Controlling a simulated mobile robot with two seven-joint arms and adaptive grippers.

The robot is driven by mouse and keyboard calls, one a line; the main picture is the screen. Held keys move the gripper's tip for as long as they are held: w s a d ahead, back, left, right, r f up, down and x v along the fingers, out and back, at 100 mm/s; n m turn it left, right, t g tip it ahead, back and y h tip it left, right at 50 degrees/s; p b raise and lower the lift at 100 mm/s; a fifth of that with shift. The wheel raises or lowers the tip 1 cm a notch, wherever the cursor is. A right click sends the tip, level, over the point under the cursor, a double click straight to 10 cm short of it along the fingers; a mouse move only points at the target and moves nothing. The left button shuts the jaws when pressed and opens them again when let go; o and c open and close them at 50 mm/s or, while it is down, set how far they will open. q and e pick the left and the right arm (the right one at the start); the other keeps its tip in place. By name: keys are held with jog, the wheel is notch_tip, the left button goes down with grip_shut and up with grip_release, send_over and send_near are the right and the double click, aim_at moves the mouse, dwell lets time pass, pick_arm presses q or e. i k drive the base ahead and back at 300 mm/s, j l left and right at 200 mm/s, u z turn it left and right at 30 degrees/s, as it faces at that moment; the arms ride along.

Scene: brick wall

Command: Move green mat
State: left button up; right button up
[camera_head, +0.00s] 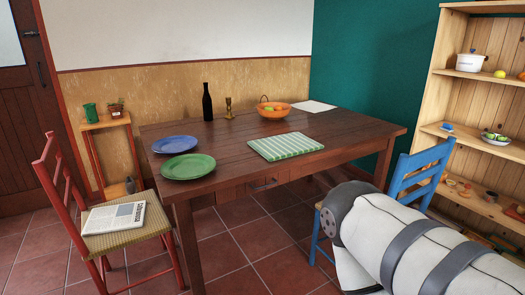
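A green and white striped mat (285,146) lies flat on the brown wooden table (225,148), near its front edge and right of the middle. Nothing lies on the mat. A large white and grey part of my own body fills the lower right of the head view, in front of the blue chair. Neither of my grippers shows in this view.
On the table are a green plate (188,166), a blue plate (175,144), a dark bottle (207,103), a brass candlestick (228,107), an orange fruit bowl (273,112) and a white sheet (313,106). A red chair (50,165) and a blue chair (424,157) flank the table. Wooden shelves (452,54) stand right.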

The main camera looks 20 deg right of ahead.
aim_at(272, 149)
jog(key=i+l+u, duration=0.15)
jog(key=i+l, duration=0.5)
jog(key=l, duration=0.15)
